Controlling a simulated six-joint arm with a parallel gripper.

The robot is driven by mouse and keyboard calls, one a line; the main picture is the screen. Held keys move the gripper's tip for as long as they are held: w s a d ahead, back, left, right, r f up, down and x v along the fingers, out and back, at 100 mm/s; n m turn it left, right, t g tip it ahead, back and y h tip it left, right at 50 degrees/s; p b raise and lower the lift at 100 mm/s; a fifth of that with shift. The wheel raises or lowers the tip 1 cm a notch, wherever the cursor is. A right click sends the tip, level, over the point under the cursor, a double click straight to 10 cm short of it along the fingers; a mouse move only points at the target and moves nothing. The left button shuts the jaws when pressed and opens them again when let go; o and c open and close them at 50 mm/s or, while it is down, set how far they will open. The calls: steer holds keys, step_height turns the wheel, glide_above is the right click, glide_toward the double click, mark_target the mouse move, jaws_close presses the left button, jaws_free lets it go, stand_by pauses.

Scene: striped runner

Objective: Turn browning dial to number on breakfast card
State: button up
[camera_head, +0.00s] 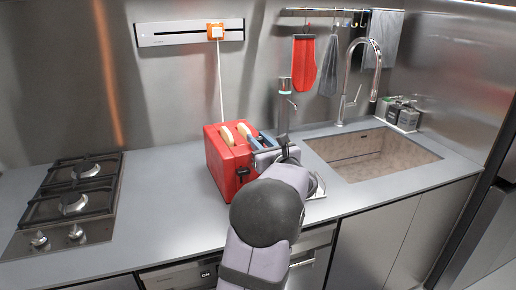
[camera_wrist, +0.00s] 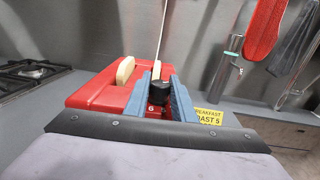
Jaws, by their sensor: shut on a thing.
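A red toaster (camera_head: 214,165) with two slices of bread (camera_head: 235,132) in its slots stands on the counter. It also fills the middle of the wrist view (camera_wrist: 90,95). My gripper (camera_wrist: 158,95) has its blue fingers on either side of a black dial (camera_wrist: 158,86) on the toaster and is shut on it. A white mark like a 6 shows just below the dial. A yellow breakfast card (camera_wrist: 208,116) right of the fingers reads "BREAKFAST" and "OAST 5", partly covered. In the head view my gripper (camera_head: 266,140) is at the toaster's right side, and my arm hides the dial.
A gas hob (camera_head: 72,200) is at the left and a sink (camera_head: 370,155) with a tall tap (camera_head: 345,100) at the right. A white cord runs from the toaster up to a wall plug (camera_head: 215,31). The counter between hob and toaster is clear.

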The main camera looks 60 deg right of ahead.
steer(key=h+b, duration=0.1)
steer(key=b, duration=0.2)
steer(key=shift+w+a+f+m+g, duration=0.1)
steer(key=shift+f+m+g, duration=0.2)
steer(key=shift+f+g, duration=0.1)
steer(key=m+g+h+b, duration=0.3)
steer(key=g+b, duration=0.1)
steer(key=b, duration=0.9)
steer(key=shift+m, duration=0.3)
steer(key=g+b, duration=0.1)
steer(key=b, duration=0.2)
steer(key=m+g+h+b, duration=0.1)
steer(key=b, duration=0.2)
steer(key=shift+r+m+g, duration=0.15)
steer(key=shift+m+g, duration=0.15)
steer(key=shift+w+g+b, duration=0.1)
steer(key=shift+g+b, duration=0.2)
steer(key=shift+b, duration=0.1)
steer(key=shift+r+m+g+h+b, duration=0.25)
steer(key=shift+m+g+h+b, duration=0.15)
steer(key=shift+m+b, duration=0.35)
steer(key=o, duration=1.1)
steer(key=shift+c, duration=0.2)
steer(key=shift+s+a, duration=0.1)
steer(key=shift+s, duration=0.1)
steer(key=b+v, duration=0.1)
steer(key=v, duration=0.6)
steer(key=shift+b, duration=0.3)
